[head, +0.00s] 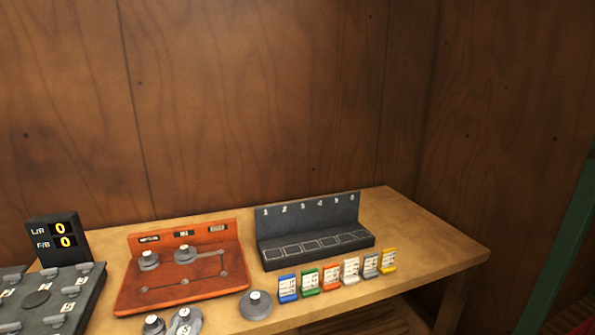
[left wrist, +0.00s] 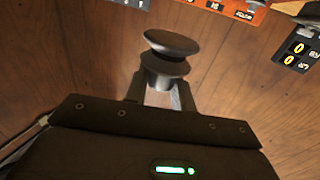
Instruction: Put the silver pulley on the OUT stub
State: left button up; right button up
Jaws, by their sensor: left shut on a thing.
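My left gripper (left wrist: 160,92) is shut on a dark grey, spool-shaped pulley (left wrist: 170,45) in the left wrist view. The pulley has a wide flange at its far end, and nothing touches it but the fingers. In this light I cannot tell whether it is silver. The orange board (head: 181,298) has three labels along its back; the small print is hard to read. Two grey pulleys (head: 148,261) (head: 185,254) sit on it at the left and middle. The right position (head: 222,253), under the third label, shows only a small stub. My right gripper is not in view.
Loose grey pulleys (head: 256,304) (head: 185,321) lie in front of the board. A dark numbered rack (head: 315,247) stands to its right, with several coloured tags (head: 331,278) before it. A display (head: 52,240) reads 0 and 0. The table's right end (head: 430,240) is clear.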

pick_arm(q)
jog(key=shift+f, duration=0.1)
dwell(0.3)
jog(key=shift+a, duration=0.25)
jog(key=shift+w, duration=0.1)
